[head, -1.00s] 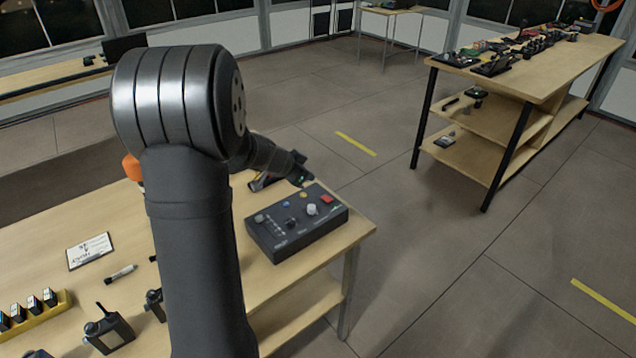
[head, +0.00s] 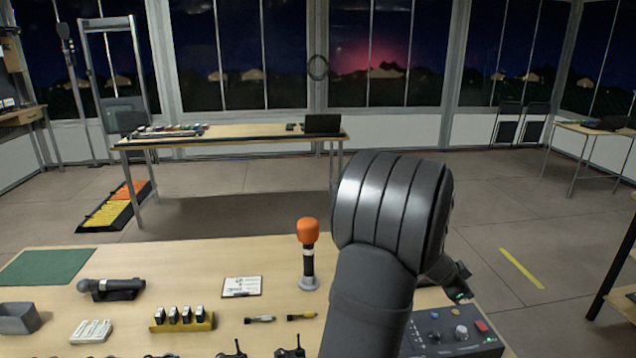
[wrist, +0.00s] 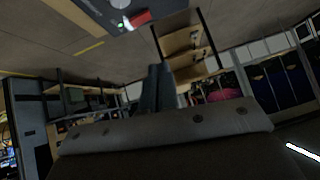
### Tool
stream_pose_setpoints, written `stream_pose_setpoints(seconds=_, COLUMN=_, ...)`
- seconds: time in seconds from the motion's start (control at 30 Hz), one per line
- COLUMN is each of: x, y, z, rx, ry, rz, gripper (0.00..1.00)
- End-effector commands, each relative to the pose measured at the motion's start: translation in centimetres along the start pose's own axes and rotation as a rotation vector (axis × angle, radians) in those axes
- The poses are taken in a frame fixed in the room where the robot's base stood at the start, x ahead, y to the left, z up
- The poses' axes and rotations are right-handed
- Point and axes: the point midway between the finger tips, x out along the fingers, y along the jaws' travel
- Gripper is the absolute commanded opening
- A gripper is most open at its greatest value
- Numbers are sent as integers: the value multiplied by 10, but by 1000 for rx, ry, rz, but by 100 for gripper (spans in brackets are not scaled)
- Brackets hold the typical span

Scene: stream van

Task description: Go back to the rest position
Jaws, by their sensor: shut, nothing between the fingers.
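My gripper (head: 460,283) shows at the right in the head view, mostly behind my own arm, above and close to the back of a dark control box (head: 450,330) with knobs and a red button. In the wrist view my gripper's fingers (wrist: 156,88) are together with nothing between them. The control box (wrist: 100,8) shows at the top of the wrist view, apart from the fingers. My arm stands raised and bent at the right of the table and hides part of the box.
The wooden table (head: 200,270) holds an orange-topped microphone (head: 307,250) just left of my arm, a note card (head: 242,287), a yellow battery holder (head: 183,320) and a green mat (head: 45,267). Another table (head: 230,137) stands behind.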

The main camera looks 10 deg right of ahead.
Motion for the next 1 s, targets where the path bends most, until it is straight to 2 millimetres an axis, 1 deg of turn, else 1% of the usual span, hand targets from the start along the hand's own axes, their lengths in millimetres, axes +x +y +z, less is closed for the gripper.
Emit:
stream_pose_setpoints(seconds=0.03, x=9, y=2, z=0, rx=0, ry=-1, rz=4, gripper=0)
stream_pose_setpoints(seconds=0.17, x=32, y=7, z=0, rx=-1, ry=-1, rz=5, gripper=0)
stream_pose_setpoints(seconds=0.4, x=78, y=15, z=-1, rx=0, ry=-1, rz=4, gripper=0)
stream_pose_setpoints(seconds=0.43, x=76, y=12, z=-1, rx=1, ry=1, rz=0, gripper=0)
stream_pose_setpoints(seconds=0.47, x=66, y=7, z=-2, rx=0, ry=3, rz=-5, gripper=0)
stream_pose_setpoints(seconds=0.6, x=41, y=9, z=-2, rx=1, ry=2, rz=-3, gripper=0)
stream_pose_setpoints(seconds=0.7, x=27, y=9, z=-1, rx=1, ry=1, rz=-2, gripper=0)
stream_pose_setpoints(seconds=0.83, x=15, y=9, z=-1, rx=0, ry=1, rz=-1, gripper=0)
stream_pose_setpoints(seconds=1.0, x=12, y=10, z=-1, rx=1, ry=0, rz=0, gripper=0)
